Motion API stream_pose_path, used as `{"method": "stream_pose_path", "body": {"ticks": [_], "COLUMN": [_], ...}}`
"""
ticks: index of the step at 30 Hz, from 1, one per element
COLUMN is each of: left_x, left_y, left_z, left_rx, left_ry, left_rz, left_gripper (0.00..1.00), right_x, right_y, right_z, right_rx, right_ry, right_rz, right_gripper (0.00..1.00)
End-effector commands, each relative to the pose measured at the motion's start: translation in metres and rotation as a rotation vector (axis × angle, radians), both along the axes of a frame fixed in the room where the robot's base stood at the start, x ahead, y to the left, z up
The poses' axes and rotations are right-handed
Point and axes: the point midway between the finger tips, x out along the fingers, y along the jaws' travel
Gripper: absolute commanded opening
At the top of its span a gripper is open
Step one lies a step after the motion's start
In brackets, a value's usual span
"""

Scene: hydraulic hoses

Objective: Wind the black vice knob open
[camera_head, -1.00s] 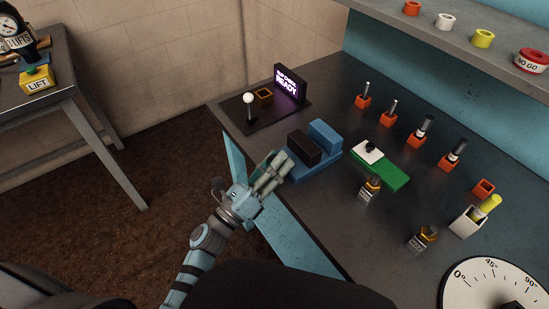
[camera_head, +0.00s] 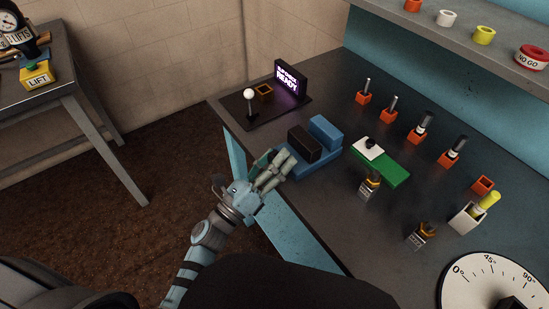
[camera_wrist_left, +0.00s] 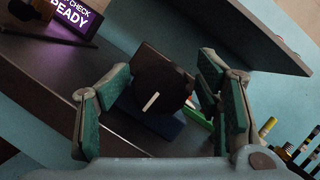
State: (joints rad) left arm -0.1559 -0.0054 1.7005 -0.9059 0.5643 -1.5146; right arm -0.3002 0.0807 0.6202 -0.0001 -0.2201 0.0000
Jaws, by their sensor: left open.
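The vice is a blue block with a blue base (camera_head: 318,165), a blue jaw (camera_head: 325,129) and a black jaw (camera_head: 304,143), near the bench's front edge. In the left wrist view the black knob (camera_wrist_left: 158,88) faces me, with a pale line mark on its face tilted slightly right of upright. My left gripper (camera_head: 281,164) is at the vice's front end. It is open, with its green-padded fingers (camera_wrist_left: 165,95) on either side of the knob; I see no clear contact. In the head view the knob is hidden by the gripper. My right gripper is not in view.
A lit screen (camera_head: 291,80) and a white-balled lever (camera_head: 249,95) stand on a dark plate at the bench's far left. A green block (camera_head: 392,174), orange holders with pins and a white dial (camera_head: 490,285) lie to the right. A shelf overhangs the back.

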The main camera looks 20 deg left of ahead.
Motion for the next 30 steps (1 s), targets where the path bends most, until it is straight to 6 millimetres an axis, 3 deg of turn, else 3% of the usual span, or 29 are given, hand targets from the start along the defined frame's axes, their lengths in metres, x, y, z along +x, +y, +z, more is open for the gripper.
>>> {"method": "stream_pose_path", "body": {"ticks": [11,14,17,18,30], "left_x": [0.0,0.0,0.0,-0.007,-0.094], "left_y": [0.0,0.0,-0.001,0.003,0.073], "left_z": [-0.002,-0.007,-0.009,-0.011,-0.052], "left_rx": [0.046,0.168,0.438,0.497,0.481], "left_ry": [-0.041,-0.143,-0.365,-0.41,-0.393], "left_rz": [-0.001,-0.002,-0.001,-0.003,-0.007], "left_gripper": [0.59,0.59,0.59,0.59,0.59], "right_x": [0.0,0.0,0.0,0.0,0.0], "right_y": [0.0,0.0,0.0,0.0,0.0], "right_z": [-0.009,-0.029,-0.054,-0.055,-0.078], "right_rx": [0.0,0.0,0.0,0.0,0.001], "right_ry": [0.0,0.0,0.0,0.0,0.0], "right_rz": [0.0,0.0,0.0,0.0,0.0], "right_gripper": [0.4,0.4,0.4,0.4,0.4]}}
